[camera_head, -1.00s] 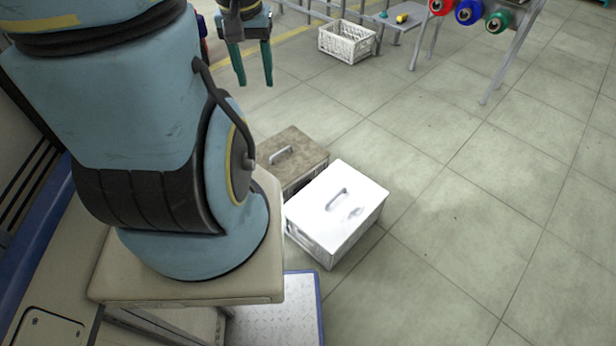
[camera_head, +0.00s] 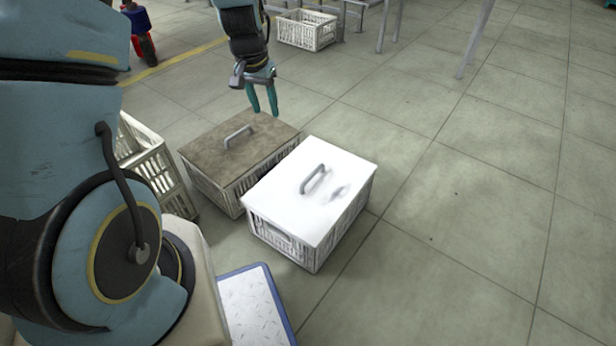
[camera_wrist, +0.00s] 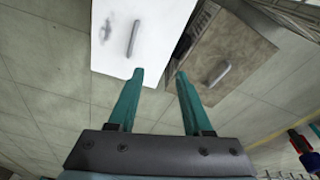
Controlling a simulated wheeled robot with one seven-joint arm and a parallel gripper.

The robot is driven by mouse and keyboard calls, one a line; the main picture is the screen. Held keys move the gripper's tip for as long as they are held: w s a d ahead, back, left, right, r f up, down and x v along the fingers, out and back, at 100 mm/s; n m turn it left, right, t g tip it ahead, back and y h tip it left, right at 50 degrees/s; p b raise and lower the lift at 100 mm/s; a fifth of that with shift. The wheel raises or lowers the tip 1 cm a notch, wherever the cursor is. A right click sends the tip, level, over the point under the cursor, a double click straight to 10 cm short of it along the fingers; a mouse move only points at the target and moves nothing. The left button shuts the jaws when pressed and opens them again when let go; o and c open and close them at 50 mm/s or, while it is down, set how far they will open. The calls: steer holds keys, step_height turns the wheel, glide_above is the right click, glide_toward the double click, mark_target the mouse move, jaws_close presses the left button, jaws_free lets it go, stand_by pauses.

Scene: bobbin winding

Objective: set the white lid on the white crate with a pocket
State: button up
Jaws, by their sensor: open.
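The white lid (camera_head: 296,212) with a grey handle lies on top of a white slatted crate (camera_head: 320,255) on the floor, and looks level there. A small dark smudge shows on the lid beside the handle. The crate's near side bears a pale panel that may be a pocket; it is too small to tell. My gripper (camera_head: 265,108) is open and empty, beyond the brown-lidded crate and apart from the white lid. In the wrist view the open fingers (camera_wrist: 160,74) point toward the gap by the white lid (camera_wrist: 158,38).
A brown lid (camera_head: 215,160) with a handle sits on a similar crate close beside the white one. An open pale crate (camera_head: 178,190) stands at the left, partly hidden by my arm. Another open crate (camera_head: 325,32) stands at the back. The floor to the right is clear.

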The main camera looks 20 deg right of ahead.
mark_target(312, 174)
steer(key=d+f+m+b, duration=0.1)
steer(key=d+f+b, duration=0.2)
steer(key=f, duration=0.3)
steer(key=s+d+f+m+b, duration=0.1)
steer(key=d+f+b, duration=0.3)
steer(key=f, duration=0.3)
steer(key=d+f+m+b, duration=0.1)
steer(key=d+f+b, duration=0.2)
steer(key=f, duration=0.4)
steer(key=shift+s+d+h, duration=0.25)
steer(key=shift+d+h, duration=0.05)
steer(key=shift+d, duration=0.3)
steer(key=b+x, duration=0.4)
steer(key=x, duration=0.1)
steer(key=shift+a+b, duration=0.1)
steer(key=shift+b, duration=0.3)
steer(key=shift+b+x, duration=0.55)
steer(key=shift+x, duration=1.3)
steer(key=shift+s, duration=0.1)
steer(key=shift+c, duration=0.2)
jaws_close()
